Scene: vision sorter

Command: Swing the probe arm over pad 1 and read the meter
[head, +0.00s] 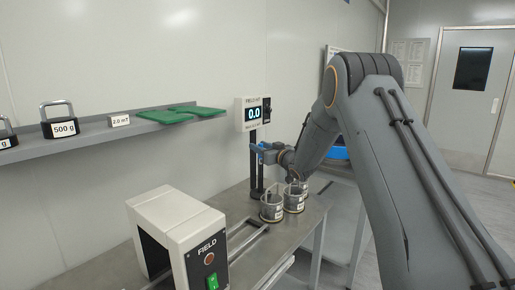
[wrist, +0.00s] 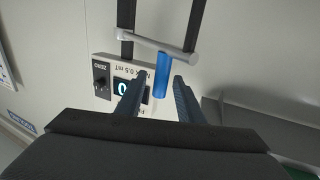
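The field meter (head: 253,114) stands on a black post above the bench and reads 0.0. In the wrist view its display (wrist: 127,90) shows upside down and partly covered by a finger. The probe arm shows there as a grey bar (wrist: 148,40) with a blue handle (wrist: 161,75). My gripper (wrist: 161,82) is open, its fingertips on either side of the blue handle with gaps showing. In the head view my gripper (head: 259,153) is beside the post, below the meter. Several round metal pots (head: 272,208) stand below it; I cannot tell which is pad 1.
A white FIELD box (head: 180,235) with a green switch stands at the bench's front left. A wall shelf (head: 95,136) holds weights (head: 60,120), a 2.0 mT label (head: 119,121) and green pieces (head: 185,114). A door (head: 478,85) is at the far right.

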